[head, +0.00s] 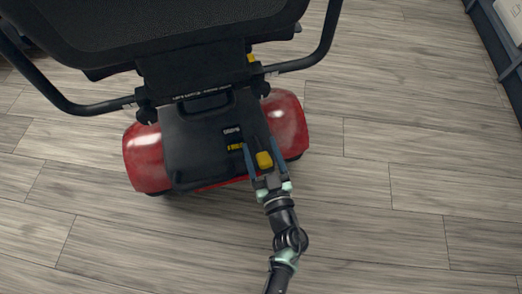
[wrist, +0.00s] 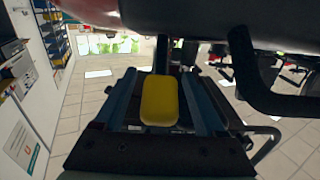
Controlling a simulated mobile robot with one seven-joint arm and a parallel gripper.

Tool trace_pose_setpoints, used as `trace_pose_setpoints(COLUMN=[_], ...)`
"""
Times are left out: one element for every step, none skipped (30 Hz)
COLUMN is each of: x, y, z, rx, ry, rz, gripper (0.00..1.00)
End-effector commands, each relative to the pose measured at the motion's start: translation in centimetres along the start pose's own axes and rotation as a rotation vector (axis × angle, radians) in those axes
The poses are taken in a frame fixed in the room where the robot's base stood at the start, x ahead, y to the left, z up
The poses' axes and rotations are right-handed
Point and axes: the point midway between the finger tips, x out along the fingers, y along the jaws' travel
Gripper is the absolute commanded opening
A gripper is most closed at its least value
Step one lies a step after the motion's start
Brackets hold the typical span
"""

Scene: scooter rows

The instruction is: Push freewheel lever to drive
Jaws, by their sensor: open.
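The freewheel lever's yellow knob (head: 264,160) is at the rear right of the scooter's black back cover (head: 195,150). In the head view my gripper (head: 260,146) reaches in from below, with a blue-grey finger on each side of the knob. In the wrist view the yellow knob (wrist: 160,100) sits between the two spread fingers of my gripper (wrist: 158,76), with a gap on both sides. The gripper is open and not closed on the knob. The lever's stem is mostly hidden under the knob.
The scooter's red rear body (head: 150,160) flanks the cover. Its black seat (head: 170,30) and armrest (head: 325,45) overhang above. Small white and yellow labels (head: 236,147) lie left of the gripper. Wood-plank floor (head: 400,150) is clear to the right, up to a dark shelf edge (head: 495,50).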

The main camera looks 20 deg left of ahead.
Motion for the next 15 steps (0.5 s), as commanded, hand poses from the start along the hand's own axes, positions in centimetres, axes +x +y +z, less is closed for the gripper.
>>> trace_pose_setpoints(x=[0.10, 0.11, 0.11, 0.10, 0.10, 0.09, 0.09, 0.09, 0.08, 0.08, 0.08, 0.07, 0.07, 0.07, 0.07], y=[-0.01, -0.01, -0.01, -0.01, -0.01, 0.00, 0.00, 0.00, 0.00, 0.00, 0.00, 0.00, 0.01, 0.00, 0.00], z=[-0.02, -0.04, -0.06, -0.07, -0.07, -0.07, -0.08, -0.07, -0.08, -0.07, -0.07, -0.07, -0.07, -0.07, -0.07], rx=[0.000, 0.000, 0.000, 0.000, 0.000, 0.000, 0.000, 0.000, 0.000, 0.000, 0.000, -0.001, -0.001, 0.000, -0.001], ry=[0.000, 0.000, 0.000, 0.000, 0.000, 0.000, 0.001, 0.001, 0.001, 0.001, 0.001, 0.001, 0.001, 0.001, 0.001], rz=[0.000, 0.000, 0.000, 0.000, 0.000, 0.000, 0.000, 0.000, 0.000, 0.000, 0.000, 0.000, 0.000, 0.000, 0.000], gripper=[0.72, 0.72, 0.72, 0.72, 0.72, 0.72, 0.72, 0.67, 0.60, 0.55, 0.49, 0.42, 0.36, 0.31, 0.24])
